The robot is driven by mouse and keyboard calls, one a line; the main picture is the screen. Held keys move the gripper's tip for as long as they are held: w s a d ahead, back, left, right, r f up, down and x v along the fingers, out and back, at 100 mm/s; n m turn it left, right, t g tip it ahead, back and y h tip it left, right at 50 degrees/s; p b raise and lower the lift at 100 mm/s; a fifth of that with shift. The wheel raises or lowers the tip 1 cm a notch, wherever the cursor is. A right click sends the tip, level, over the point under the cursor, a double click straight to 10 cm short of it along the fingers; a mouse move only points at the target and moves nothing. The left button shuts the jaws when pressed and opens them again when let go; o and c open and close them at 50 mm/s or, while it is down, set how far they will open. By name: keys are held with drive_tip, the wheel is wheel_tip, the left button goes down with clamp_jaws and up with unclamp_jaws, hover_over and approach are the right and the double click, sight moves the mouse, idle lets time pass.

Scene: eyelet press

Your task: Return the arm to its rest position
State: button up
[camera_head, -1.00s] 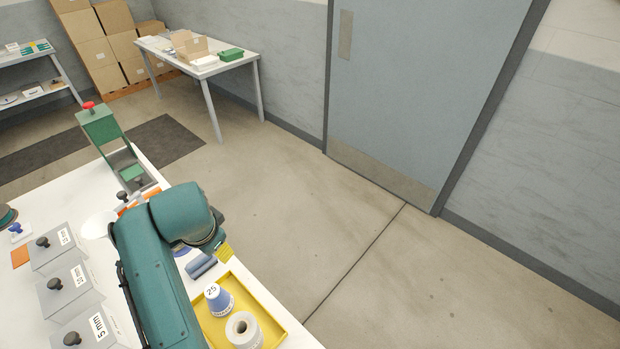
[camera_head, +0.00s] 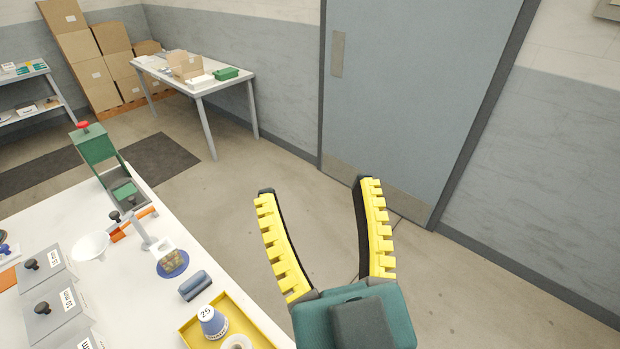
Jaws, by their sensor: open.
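My gripper (camera_head: 315,190) is in the lower middle of the head view, with its two yellow toothed fingers spread wide apart. Nothing is between the fingers. It is raised to the right of the white workbench (camera_head: 150,310), over the floor beside the bench edge, and touches nothing. The teal wrist body is at the bottom of the view, and the rest of the arm is out of view.
On the bench are a green press (camera_head: 97,150) with a red knob, a blue cylinder (camera_head: 195,285), a round blue pad (camera_head: 172,263), a white funnel (camera_head: 90,246), lidded grey boxes (camera_head: 47,308) and a yellow tray (camera_head: 200,335) holding cones. The floor towards the door (camera_head: 415,90) is clear.

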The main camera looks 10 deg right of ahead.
wheel_tip(320, 180, up, 26)
drive_tip(key=p, duration=2.6)
drive_tip(key=shift+r, duration=0.15)
